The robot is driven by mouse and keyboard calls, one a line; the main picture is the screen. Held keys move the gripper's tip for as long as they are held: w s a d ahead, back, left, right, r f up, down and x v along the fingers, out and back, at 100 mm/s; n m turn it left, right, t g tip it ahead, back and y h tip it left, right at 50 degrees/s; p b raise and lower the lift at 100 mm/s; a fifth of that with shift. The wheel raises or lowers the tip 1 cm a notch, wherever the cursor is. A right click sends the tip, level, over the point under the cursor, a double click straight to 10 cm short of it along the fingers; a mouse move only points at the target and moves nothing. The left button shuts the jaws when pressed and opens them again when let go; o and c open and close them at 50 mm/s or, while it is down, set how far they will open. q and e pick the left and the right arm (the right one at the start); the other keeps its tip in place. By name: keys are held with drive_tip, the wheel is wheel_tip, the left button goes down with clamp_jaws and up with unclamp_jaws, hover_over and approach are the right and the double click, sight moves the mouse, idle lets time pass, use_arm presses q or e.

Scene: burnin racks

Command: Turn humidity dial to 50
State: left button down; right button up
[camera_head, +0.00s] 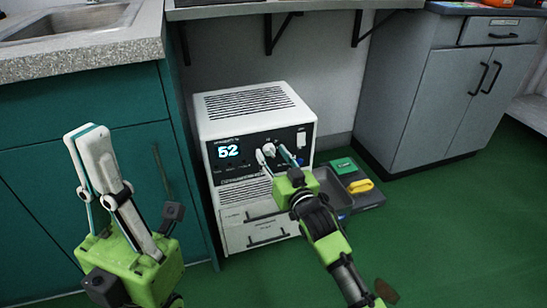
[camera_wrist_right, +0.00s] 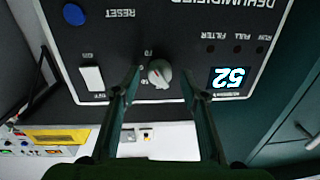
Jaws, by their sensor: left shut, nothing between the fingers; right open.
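The white dehumidifier (camera_head: 262,103) stands on the floor, and its display (camera_head: 228,151) reads 52. The display also shows upside down in the right wrist view (camera_wrist_right: 230,78). The humidity dial (camera_wrist_right: 159,72) is a light round knob on the black panel. My right gripper (camera_wrist_right: 162,78) is open, with one finger on each side of the dial; whether the fingers touch it I cannot tell. In the head view the right gripper (camera_head: 273,152) partly covers the dial. My left gripper (camera_head: 86,132) is raised, shut and empty, in front of the teal cabinet.
A grey tray (camera_head: 368,199) with a green item (camera_head: 343,166) and a yellow item (camera_head: 360,186) lies right of the dehumidifier. A teal cabinet (camera_head: 40,150) with a sink stands left, a grey cabinet (camera_head: 425,105) right.

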drive_tip(key=c, duration=1.1)
